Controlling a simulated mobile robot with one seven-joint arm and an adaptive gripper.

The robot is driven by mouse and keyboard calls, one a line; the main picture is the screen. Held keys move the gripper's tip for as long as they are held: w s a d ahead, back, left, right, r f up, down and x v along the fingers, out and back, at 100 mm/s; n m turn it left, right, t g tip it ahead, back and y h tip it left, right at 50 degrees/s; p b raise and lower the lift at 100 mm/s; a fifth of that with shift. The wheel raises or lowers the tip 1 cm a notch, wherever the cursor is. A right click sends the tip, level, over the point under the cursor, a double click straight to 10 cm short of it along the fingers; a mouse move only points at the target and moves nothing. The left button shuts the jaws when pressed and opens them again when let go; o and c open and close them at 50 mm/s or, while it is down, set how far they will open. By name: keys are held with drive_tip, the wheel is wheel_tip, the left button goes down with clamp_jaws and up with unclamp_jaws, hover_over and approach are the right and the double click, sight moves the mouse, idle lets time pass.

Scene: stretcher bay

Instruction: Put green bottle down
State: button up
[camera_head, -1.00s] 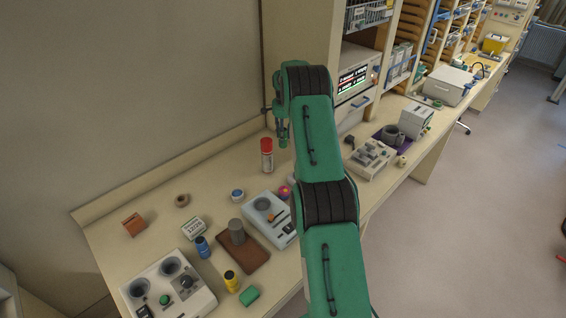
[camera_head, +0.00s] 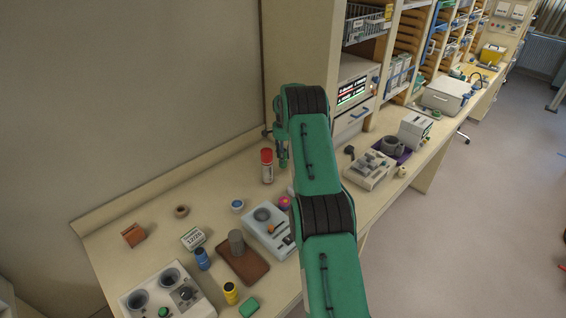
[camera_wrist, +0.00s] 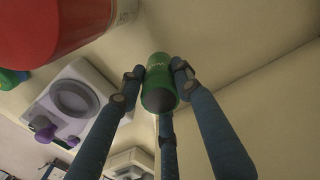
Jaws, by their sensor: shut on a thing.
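The green bottle (camera_wrist: 160,76) shows in the wrist view between the blue-grey fingers of my gripper (camera_wrist: 155,85), which is shut on it. Its dark end faces the camera. In the head view my gripper (camera_head: 283,160) hangs over the back of the bench, just right of a red-capped white can (camera_head: 267,168). The bottle cannot be told apart from the green arm there. Whether the bottle touches the bench is unclear.
The red can (camera_wrist: 60,25) looms close at the wrist view's upper left. The wall runs close behind.

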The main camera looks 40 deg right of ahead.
drive_tip(key=shift+f, duration=1.85)
drive_tip(key=shift+f, duration=0.15)
drive_tip(key=o, duration=1.3)
drive_tip(key=shift+r, duration=0.2)
wheel_tip(320, 180, up, 12)
drive_tip(key=shift+f, duration=0.1)
